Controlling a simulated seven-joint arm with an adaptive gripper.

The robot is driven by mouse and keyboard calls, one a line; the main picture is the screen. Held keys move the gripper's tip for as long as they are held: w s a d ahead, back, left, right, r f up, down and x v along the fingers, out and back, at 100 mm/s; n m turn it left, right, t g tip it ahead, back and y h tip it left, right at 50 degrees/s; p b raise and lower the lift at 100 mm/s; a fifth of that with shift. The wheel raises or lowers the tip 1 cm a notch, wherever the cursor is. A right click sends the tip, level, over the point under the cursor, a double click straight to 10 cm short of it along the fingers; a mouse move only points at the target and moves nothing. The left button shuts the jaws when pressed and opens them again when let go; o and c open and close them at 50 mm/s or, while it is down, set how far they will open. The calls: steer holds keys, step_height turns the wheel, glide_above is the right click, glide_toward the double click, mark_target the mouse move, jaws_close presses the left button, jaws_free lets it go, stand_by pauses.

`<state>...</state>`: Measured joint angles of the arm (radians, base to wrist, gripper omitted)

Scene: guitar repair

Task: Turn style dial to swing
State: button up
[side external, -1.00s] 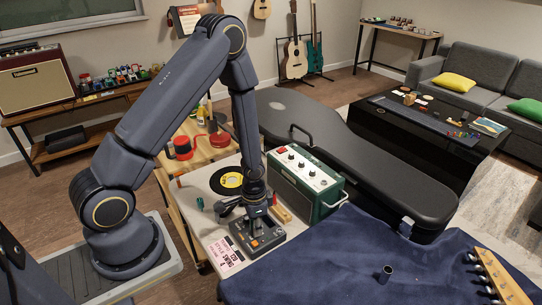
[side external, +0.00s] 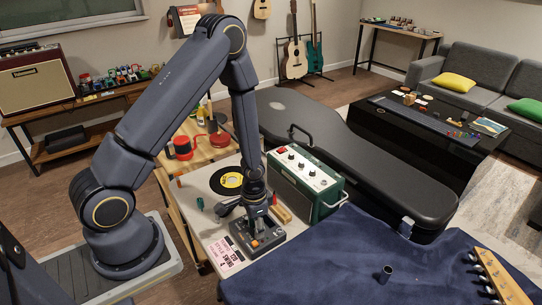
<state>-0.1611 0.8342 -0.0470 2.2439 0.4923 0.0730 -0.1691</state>
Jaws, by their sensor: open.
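A dark box with orange buttons and a dial area (side external: 266,242) sits on the white table near its front. My gripper (side external: 255,226) points down right at the top of this box, with its fingers around or just over the dial region. The gripper is open. The style dial itself is hidden by the gripper or too small to make out. A pink and white card (side external: 224,251) with "SWING" printed on it lies to the left of the box.
A green amplifier (side external: 303,184) with white knobs stands close behind and right of the box. A black disc with a yellow centre (side external: 218,181) lies behind. A blue cloth (side external: 350,255) covers the surface at right. A black guitar case (side external: 360,160) lies beyond.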

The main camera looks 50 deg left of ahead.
steer(key=n, duration=0.4)
steer(key=shift+n, duration=0.4)
step_height(320, 180, up, 33)
steer(key=s+d+m+t+y, duration=0.1)
steer(key=s+d+t, duration=0.1)
steer(key=t, duration=0.3)
steer(key=shift+s+d, duration=0.15)
steer(key=shift+d, duration=0.2)
steer(key=s+r+m+h, duration=0.1)
steer(key=s+r, duration=0.1)
steer(key=s, duration=0.6)
steer(key=shift+d+r+m+t, duration=0.2)
steer(key=shift+d+m+t, duration=0.1)
steer(key=shift+d, duration=0.15)
